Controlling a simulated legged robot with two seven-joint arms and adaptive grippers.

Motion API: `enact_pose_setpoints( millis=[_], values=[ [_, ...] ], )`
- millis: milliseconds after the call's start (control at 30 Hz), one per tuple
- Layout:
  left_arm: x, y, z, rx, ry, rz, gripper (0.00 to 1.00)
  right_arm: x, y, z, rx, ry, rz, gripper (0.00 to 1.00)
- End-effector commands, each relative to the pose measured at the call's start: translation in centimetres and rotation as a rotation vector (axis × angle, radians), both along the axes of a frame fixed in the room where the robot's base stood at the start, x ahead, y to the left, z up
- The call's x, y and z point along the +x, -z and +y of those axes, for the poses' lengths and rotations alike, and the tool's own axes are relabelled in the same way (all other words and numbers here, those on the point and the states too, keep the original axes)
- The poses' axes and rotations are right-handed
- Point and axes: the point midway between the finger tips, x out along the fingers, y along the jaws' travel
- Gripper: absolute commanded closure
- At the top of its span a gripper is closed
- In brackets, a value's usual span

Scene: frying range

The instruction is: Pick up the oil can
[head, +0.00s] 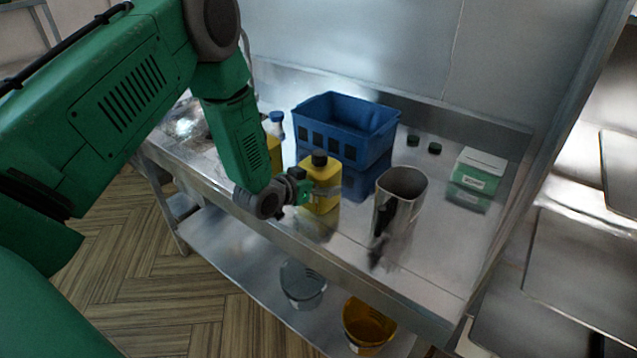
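The oil can looks to be the yellow container with a black cap (322,172), upright on the steel table. My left gripper (318,193) is at this can, its fingers reaching across the front and side of it. Whether the fingers press on the can cannot be told, and part of the can is hidden behind them. A second yellow container (274,152) is partly hidden behind my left arm. My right gripper is not in view.
A blue crate (345,128) stands behind the can. A metal jug (399,200) stands to the right, with a green and white box (478,172) and two dark caps (424,145) farther back. A lower shelf (240,262) holds a clear bucket (302,284) and an amber bucket (368,325).

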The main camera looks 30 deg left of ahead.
Motion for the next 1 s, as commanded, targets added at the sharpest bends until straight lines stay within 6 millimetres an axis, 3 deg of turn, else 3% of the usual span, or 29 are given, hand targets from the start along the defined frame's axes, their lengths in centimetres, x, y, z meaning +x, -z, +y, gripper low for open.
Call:
enact_pose_setpoints(
  millis=[467,567,800,1000],
  values=[
    [0.1,-0.8,0.3,-0.003,-0.001,-0.007,0.57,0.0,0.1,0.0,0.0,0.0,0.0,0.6],
    [0.1,-2.0,0.2,-0.002,0.0,-0.008,0.57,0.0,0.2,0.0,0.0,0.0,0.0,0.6],
    [0.1,-6.9,0.0,0.0,-0.001,-0.01,0.57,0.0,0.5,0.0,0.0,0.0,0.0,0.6],
    [0.1,-9.5,0.2,-0.001,0.0,-0.007,0.57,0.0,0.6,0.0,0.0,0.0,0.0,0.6]
  ],
)
